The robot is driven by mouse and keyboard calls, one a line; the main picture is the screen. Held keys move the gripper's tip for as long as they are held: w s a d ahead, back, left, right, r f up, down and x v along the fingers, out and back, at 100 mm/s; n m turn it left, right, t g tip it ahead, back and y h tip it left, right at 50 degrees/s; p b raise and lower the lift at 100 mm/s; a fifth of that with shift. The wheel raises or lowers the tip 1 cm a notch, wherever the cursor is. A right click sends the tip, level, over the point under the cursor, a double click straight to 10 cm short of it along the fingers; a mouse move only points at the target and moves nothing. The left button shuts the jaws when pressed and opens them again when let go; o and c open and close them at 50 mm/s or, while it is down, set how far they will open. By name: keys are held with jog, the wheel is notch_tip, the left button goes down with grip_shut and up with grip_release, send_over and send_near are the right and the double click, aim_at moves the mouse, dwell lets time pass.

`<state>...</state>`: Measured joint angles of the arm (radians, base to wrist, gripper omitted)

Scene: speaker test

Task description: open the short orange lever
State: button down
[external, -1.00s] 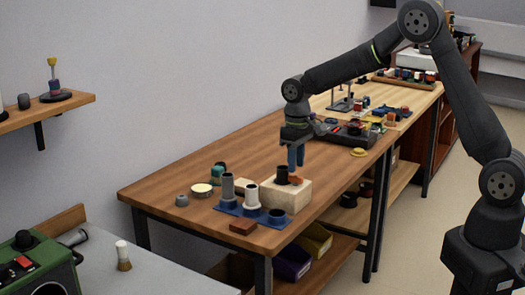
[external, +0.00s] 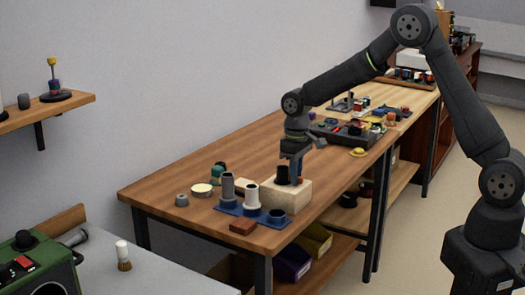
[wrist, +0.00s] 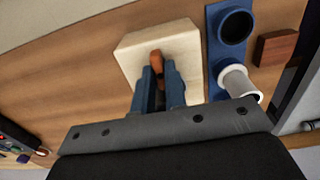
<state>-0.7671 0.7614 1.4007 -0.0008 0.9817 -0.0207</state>
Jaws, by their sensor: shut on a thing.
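The short orange lever (wrist: 156,62) sits on a cream block (wrist: 130,52) in the wrist view. My gripper (wrist: 160,72) has its two blue fingers on either side of the lever and is shut on it. The lever's tip shows past the fingertips; the rest is hidden between them. In the external view my gripper (external: 294,174) points down at the cream block (external: 291,196), at the table's front edge.
A blue base (external: 236,209) with a grey post, a white post and a blue ring stands left of the block. A red-brown block (external: 243,227) lies in front of it. A black tray (external: 345,132) with parts lies further back. Bare wood lies behind the block.

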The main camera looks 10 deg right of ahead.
jog(key=n, duration=0.4)
jog(key=shift+n, duration=0.3)
jog(key=n, duration=0.4)
jog(key=shift+n, duration=0.3)
dwell(0.4)
jog(key=c, duration=1.5)
grip_release()
jog(key=shift+o, duration=0.2)
notch_tip(320, 180, up, 18)
jog(key=shift+f, duration=0.25)
jog(key=shift+o, duration=0.5)
